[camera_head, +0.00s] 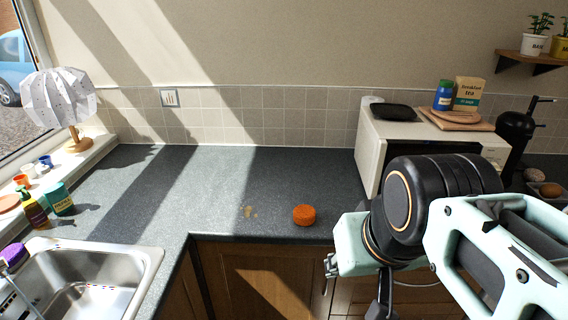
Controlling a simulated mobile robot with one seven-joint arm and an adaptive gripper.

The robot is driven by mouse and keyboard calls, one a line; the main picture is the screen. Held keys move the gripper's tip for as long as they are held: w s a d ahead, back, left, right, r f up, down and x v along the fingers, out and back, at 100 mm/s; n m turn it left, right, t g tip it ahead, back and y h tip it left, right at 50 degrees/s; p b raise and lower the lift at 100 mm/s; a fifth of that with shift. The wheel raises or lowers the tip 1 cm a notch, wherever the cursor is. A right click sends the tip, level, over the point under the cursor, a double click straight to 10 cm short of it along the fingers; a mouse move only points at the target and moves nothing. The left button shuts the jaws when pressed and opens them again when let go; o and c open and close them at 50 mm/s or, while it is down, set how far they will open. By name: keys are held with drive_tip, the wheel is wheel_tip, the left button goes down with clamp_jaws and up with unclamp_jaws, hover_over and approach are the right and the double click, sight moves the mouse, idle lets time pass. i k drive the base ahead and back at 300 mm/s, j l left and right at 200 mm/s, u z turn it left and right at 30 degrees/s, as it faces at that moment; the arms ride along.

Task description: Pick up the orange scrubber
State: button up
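The orange scrubber (304,215) is a small round, rough-textured block. It sits on the dark speckled countertop (225,185), close to the front edge. My arm comes in from the lower right, and its wrist is to the right of the scrubber and nearer the camera. A black part that looks like my gripper (380,300) shows below the wrist, at the bottom edge of the picture. Its fingertips cannot be made out. Nothing is touching the scrubber.
A white microwave (369,148) stands right of the scrubber, with a black tray (394,111), a blue jar (443,96) and a tea box (468,94) on top. A steel sink (140,262) is at lower left. A lamp (58,98) stands on the windowsill. The counter behind the scrubber is clear.

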sight(304, 214)
drive_tip(key=u, duration=2.4)
drive_tip(key=z, duration=2.4)
drive_tip(key=i+l, duration=0.1)
drive_tip(key=i, duration=0.25)
drive_tip(key=z, duration=0.05)
